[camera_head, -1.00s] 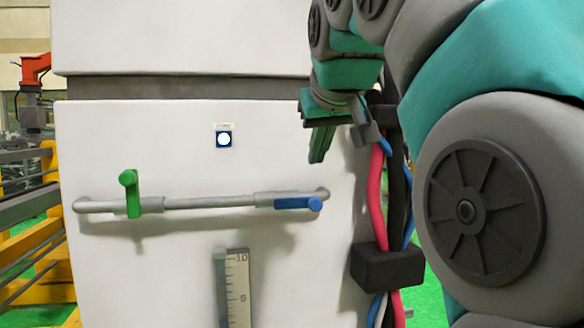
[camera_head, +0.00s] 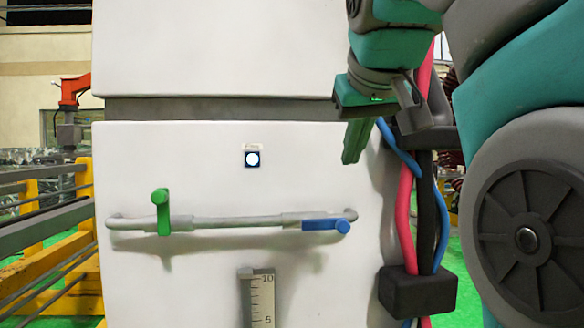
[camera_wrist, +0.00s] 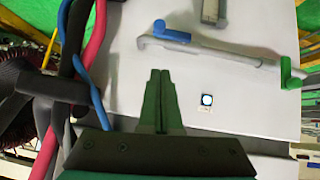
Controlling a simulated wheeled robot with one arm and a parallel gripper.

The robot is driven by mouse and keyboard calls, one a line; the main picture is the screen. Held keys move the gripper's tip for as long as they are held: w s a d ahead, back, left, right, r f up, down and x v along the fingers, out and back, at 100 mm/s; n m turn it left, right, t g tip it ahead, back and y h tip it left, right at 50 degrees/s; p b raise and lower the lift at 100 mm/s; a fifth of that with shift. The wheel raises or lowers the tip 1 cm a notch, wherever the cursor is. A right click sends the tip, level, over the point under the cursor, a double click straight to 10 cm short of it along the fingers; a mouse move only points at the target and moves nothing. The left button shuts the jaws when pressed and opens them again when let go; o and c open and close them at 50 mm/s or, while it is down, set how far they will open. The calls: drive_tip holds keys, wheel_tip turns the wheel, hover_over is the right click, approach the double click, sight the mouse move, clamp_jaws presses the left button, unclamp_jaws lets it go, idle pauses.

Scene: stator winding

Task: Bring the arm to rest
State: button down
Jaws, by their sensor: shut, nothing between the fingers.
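My gripper (camera_head: 354,140) hangs at the upper right in the head view, fingers pointing down, in front of the right part of the white cabinet (camera_head: 200,290). In the wrist view my gripper (camera_wrist: 160,76) shows its two green fingers side by side, shut and empty. It stands apart from the pipe (camera_head: 240,221) with its green lever (camera_head: 163,212) and blue lever (camera_head: 325,226). My teal and grey arm fills the right side of the head view.
Red, blue and black cables (camera_head: 405,215) run down the cabinet's right edge through a black clamp (camera_head: 418,292). A gauge (camera_head: 260,300) and a blue-framed button (camera_head: 252,158) are on the cabinet front. Yellow and grey racks (camera_head: 45,220) stand at left.

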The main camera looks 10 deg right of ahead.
drive_tip(key=s+f+g, duration=0.2)
drive_tip(key=f+g, duration=0.1)
drive_tip(key=f, duration=1.1)
drive_tip(key=s+f+g, duration=0.2)
drive_tip(key=f+g, duration=0.1)
drive_tip(key=f, duration=1)
drive_tip(key=s+f+g, duration=0.2)
drive_tip(key=s+f, duration=0.8)
drive_tip(key=f, duration=0.2)
drive_tip(key=s+a+f+g, duration=0.1)
drive_tip(key=s+f+g, duration=0.2)
drive_tip(key=s+f, duration=0.7)
wheel_tip(320, 180, down, 3)
drive_tip(key=shift+s+a+m+g+y, duration=0.2)
drive_tip(key=shift+m+g+y, duration=0.1)
drive_tip(key=shift+y, duration=0.1)
